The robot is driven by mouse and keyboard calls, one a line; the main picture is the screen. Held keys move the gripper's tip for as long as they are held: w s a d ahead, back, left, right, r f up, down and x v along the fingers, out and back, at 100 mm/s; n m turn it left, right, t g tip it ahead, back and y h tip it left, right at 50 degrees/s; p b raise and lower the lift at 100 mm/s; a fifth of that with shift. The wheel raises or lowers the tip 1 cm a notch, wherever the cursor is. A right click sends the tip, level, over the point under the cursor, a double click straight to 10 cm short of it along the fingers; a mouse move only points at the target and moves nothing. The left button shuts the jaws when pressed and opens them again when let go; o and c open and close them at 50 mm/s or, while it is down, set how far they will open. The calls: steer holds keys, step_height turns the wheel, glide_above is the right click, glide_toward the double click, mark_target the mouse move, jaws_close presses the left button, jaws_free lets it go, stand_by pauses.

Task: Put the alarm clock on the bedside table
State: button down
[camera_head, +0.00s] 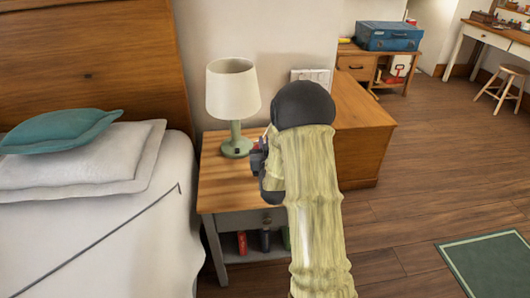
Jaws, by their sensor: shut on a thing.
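The bedside table (220,183) has a wooden top and pale legs and stands right of the bed. My arm reaches over its right part. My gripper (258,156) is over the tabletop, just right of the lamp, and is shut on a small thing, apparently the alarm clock. Only a dark and reddish sliver shows at the gripper; the arm hides the rest, so its shape and whether it touches the tabletop cannot be told.
A lamp (233,92) with a green base stands at the back of the tabletop. The front left of the top is clear. A bed (110,240) is at left, a wooden cabinet (362,150) at right.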

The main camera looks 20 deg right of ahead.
steer(key=shift+f+b, duration=0.45)
steer(key=shift+f, duration=1.3)
steer(key=c, duration=1.5)
jaws_free()
steer(key=p+v, duration=0.8)
steer(key=v, duration=0.4)
